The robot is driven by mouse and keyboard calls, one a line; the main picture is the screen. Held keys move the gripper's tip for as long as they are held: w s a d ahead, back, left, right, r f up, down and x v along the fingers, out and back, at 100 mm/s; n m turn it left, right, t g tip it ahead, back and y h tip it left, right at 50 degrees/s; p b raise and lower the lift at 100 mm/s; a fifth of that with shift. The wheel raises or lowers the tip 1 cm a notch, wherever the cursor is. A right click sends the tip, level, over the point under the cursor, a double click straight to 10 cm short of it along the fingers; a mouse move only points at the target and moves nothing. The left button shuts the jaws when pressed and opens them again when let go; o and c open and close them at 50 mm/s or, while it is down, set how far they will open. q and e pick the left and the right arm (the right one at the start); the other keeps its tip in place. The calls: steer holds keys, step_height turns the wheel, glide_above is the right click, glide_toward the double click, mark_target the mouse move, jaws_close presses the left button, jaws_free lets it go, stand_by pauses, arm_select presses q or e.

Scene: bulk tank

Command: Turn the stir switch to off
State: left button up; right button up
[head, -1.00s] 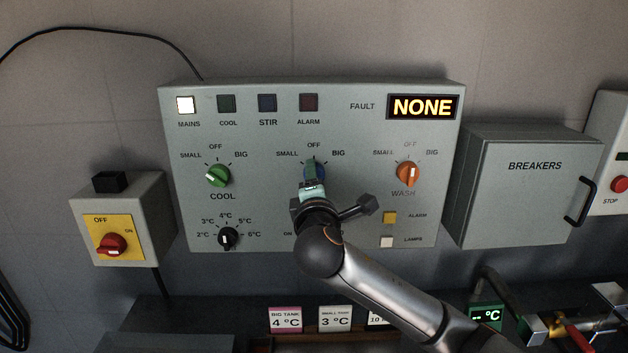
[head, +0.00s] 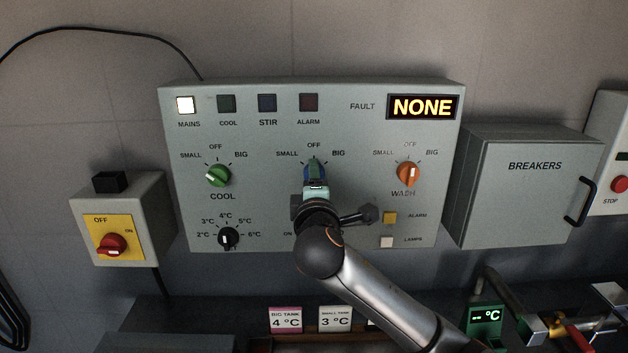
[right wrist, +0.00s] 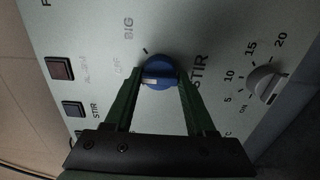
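The blue stir switch (head: 315,170) is in the middle of the grey control panel (head: 260,130), below its OFF label. It also shows in the right wrist view (right wrist: 159,73), where its white mark lies on the left side, towards the faded OFF lettering. My right gripper (head: 315,180) is in front of the switch, with its green fingers on either side of it. In the right wrist view the right gripper's fingertips (right wrist: 159,75) sit close against the knob's edges and appear shut on it. The stir lamp (head: 267,103) is dark. My left gripper is not in view.
The green cool switch (head: 218,175) and orange wash switch (head: 409,174) flank the stir switch. A black temperature dial (head: 228,238) is lower left. A red isolator switch (head: 112,244) is further left, and the breakers box (head: 525,190) is to the right. The mains lamp (head: 185,105) is lit.

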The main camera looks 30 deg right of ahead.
steer(key=o, duration=0.4)
steer(key=v, duration=1.2)
steer(key=shift+s+a+b, duration=0.15)
steer(key=shift+s+b, duration=0.05)
steer(key=shift+b, duration=0.15)
